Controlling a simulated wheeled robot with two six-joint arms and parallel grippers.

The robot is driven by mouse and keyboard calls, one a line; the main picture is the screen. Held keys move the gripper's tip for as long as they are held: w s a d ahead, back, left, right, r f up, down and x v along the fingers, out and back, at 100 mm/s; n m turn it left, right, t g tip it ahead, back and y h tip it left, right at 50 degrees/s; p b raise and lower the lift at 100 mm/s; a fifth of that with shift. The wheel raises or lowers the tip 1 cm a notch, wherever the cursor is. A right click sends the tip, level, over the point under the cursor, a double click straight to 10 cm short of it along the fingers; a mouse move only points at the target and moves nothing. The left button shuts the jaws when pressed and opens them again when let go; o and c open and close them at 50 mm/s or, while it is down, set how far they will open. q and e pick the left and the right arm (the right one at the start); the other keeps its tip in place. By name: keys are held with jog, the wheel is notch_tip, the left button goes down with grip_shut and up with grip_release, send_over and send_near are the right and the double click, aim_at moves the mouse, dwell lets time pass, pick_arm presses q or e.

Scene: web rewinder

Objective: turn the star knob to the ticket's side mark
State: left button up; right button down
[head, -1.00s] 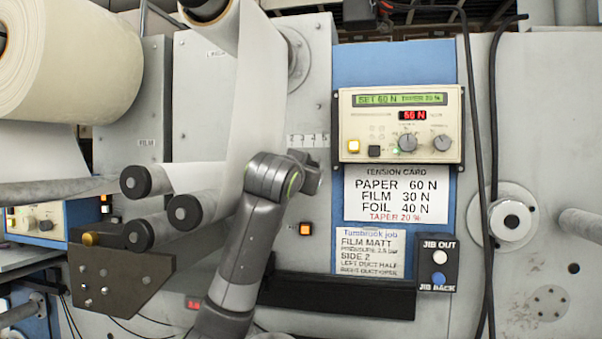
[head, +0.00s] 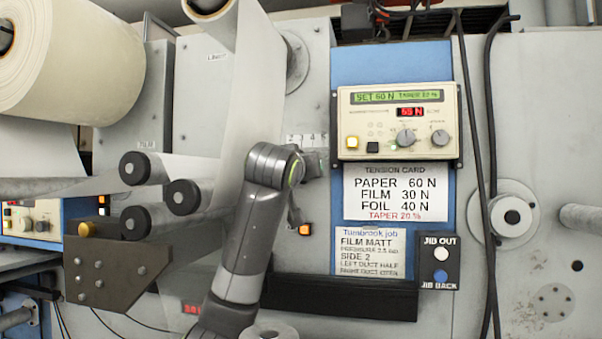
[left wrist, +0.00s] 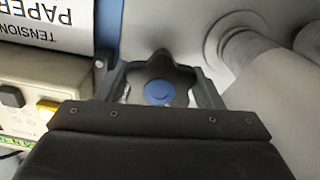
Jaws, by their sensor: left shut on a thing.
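The star knob (left wrist: 172,70), dark with a blue centre cap, shows in the left wrist view between the two fingers of my left gripper (left wrist: 160,84). The gripper is shut on it. In the head view my left gripper (head: 316,164) is at the panel, left of the tension card, and the knob is hidden there. A numbered strip (head: 306,139) lies just above the gripper, partly covered; which mark the knob points to cannot be seen. The job ticket (head: 369,252) reads film matt, side 2. My right gripper is not in view.
The tension card (head: 395,192) hangs under the tension controller (head: 399,122). A black jib switch box (head: 438,260) is beside the ticket. Rollers (head: 183,197) and a web (head: 232,95) stand close left of my arm. Black cables hang at right.

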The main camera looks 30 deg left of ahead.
pick_arm(q)
jog(key=o, duration=1)
jog(key=shift+a, duration=0.1)
